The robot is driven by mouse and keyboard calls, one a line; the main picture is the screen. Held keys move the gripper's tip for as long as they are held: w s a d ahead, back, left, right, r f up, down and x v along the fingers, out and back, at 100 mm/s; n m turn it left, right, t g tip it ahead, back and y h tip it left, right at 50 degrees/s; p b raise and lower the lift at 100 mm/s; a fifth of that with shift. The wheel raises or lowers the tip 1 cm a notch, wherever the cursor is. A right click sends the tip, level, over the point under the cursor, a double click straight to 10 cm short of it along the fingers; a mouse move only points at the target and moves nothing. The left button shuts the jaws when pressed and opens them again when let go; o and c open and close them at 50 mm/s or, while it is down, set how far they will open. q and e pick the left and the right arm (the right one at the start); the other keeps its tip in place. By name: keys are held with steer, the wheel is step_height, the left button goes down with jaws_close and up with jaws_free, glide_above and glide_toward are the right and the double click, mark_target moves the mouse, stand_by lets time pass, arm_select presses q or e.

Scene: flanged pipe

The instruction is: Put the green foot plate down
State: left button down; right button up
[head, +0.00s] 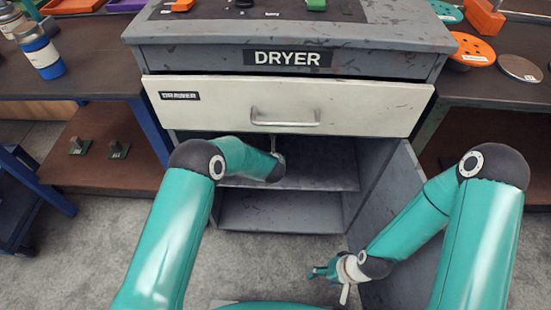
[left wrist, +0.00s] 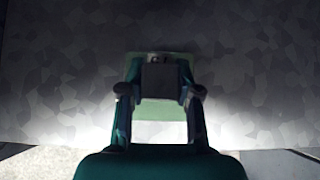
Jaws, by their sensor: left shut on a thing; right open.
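The green foot plate (left wrist: 160,112) shows in the left wrist view as a pale green plate with a grey block on it and dark marks at its far edge. My left gripper (left wrist: 160,92) is shut on the grey block, one finger on each side. A mottled grey surface lies behind the plate; I cannot tell whether they touch. In the head view my left arm reaches into the open compartment under the drawer, and the plate is hidden there. My right gripper (head: 322,272) is open and empty, low beside the open cabinet door.
The dryer cabinet (head: 290,38) has a closed white drawer (head: 215,103) above the compartment. A grey inner shelf (head: 325,178) divides it. The open door (head: 388,215) stands at the right. Two small block-topped plates (head: 118,150) lie on the left bench's lower shelf.

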arm_select(q)
steer(key=shift+w+f, duration=0.25)
steer(key=shift+w, duration=0.05)
steer(key=c, duration=1.3)
jaws_free()
steer(key=shift+s+f, duration=0.1)
steer(key=shift+f, duration=0.05)
steer(key=o, duration=0.5)
